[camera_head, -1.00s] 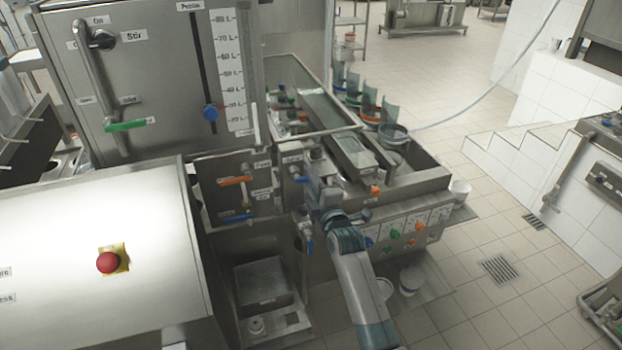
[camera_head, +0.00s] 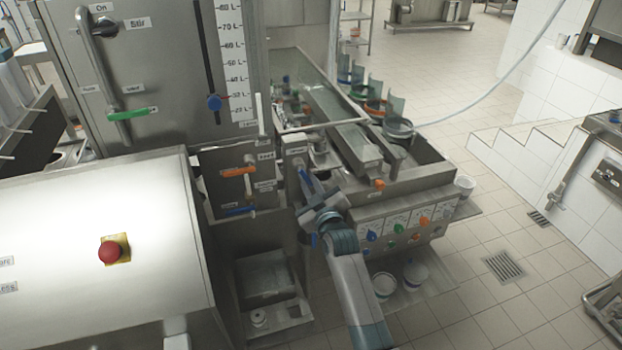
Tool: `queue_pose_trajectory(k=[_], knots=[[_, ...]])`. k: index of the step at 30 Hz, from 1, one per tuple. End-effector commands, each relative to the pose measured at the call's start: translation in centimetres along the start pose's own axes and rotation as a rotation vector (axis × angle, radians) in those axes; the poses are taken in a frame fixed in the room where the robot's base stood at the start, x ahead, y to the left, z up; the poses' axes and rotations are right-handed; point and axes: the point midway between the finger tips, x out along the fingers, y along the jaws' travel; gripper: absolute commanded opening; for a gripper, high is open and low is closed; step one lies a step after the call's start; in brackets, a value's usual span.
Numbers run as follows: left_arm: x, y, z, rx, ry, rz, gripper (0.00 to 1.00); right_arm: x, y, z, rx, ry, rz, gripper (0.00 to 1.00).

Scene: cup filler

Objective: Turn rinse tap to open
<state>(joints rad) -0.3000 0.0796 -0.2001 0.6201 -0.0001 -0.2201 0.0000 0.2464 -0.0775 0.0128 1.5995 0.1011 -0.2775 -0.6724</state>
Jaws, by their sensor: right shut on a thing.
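The handle slants steeply down to the right. My right gripper (camera_head: 311,190) is shut on it, and the fingers and wrist hide its lower end. My left gripper is not in view.
An orange tap handle (camera_head: 238,172) and another blue one (camera_head: 240,211) are just left. A panel with coloured knobs (camera_head: 398,230) is right of my arm. A red stop button (camera_head: 110,251) tops the near housing. White buckets (camera_head: 415,273) stand below the panel.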

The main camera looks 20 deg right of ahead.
Motion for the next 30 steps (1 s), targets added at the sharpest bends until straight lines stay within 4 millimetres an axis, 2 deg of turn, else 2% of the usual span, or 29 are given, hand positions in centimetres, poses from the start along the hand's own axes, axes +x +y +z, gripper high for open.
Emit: queue_pose_trajectory(k=[9,15,30], knots=[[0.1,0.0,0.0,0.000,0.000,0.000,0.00,-0.1,-1.2,0.0,0.287,-0.003,-0.002,0.00],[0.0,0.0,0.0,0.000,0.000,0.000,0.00,-0.1,-1.6,-0.2,0.417,-0.004,-0.002,0.00],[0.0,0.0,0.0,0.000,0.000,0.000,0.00,-0.1,-2.0,-0.3,0.516,-0.004,-0.002,0.00]])
